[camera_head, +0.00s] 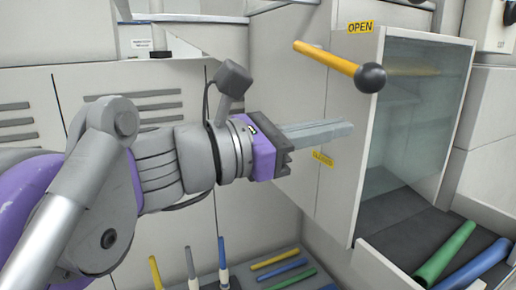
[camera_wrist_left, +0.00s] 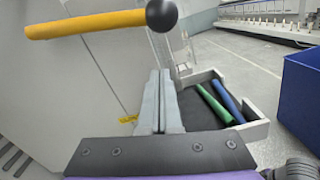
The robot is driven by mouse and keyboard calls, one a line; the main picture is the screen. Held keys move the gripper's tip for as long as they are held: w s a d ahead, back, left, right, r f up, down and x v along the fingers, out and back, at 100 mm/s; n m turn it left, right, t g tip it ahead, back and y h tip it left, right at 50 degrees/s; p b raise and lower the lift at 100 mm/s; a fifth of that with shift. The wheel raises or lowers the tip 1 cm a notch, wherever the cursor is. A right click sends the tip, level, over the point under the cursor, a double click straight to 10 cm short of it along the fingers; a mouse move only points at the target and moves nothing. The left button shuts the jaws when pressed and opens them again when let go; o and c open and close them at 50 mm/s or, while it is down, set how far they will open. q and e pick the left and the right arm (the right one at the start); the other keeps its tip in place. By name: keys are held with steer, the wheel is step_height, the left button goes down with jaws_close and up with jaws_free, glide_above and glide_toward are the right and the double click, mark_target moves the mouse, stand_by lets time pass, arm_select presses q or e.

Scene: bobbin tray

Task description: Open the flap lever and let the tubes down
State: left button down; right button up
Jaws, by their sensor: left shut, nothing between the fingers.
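The flap lever (camera_head: 325,57) is a yellow bar with a black ball knob (camera_head: 370,77). It lies close to the yellow OPEN label (camera_head: 360,27) and well above the CLOSED label (camera_head: 322,158). The lever crosses the top of the left wrist view (camera_wrist_left: 90,22). My left gripper (camera_head: 350,127) is shut and empty, below the lever and apart from it. A green tube (camera_head: 443,252) and a blue tube (camera_head: 478,266) lie in the lower tray (camera_head: 385,270) beneath the glass-fronted chamber (camera_head: 408,125). Both tubes show in the left wrist view (camera_wrist_left: 214,106).
Several coloured tubes stand or lie in a rack (camera_head: 240,272) at the bottom, below my left arm. Grey cabinets with vents (camera_head: 130,100) stand behind. A blue bin (camera_wrist_left: 302,95) is at the right of the left wrist view, with open floor (camera_wrist_left: 235,55) beyond.

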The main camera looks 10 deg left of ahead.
arm_select(q)
steer(key=v, duration=1)
steer(key=shift+b, duration=0.35)
steer(key=shift+s+a, duration=0.1)
steer(key=shift+s, duration=0.1)
step_height(320, 180, down, 34)
steer(key=a+m+g+y, duration=0.2)
steer(key=m+g+y, duration=0.3)
steer(key=m+y, duration=0.4)
steer(key=s+a+f+m+y, duration=0.1)
steer(key=a+f+m+y, duration=0.1)
steer(key=f, duration=0.5)
steer(key=s+a+f+m+y, duration=0.2)
steer(key=a+f+m, duration=0.2)
steer(key=f+m, duration=0.2)
steer(key=s+a+f+m+y, duration=0.1)
steer(key=f+m, duration=0.4)
steer(key=f, duration=0.5)
steer(key=shift+a+y, duration=0.6)
steer(key=shift+a, duration=0.5)
steer(key=shift+s, duration=0.2)
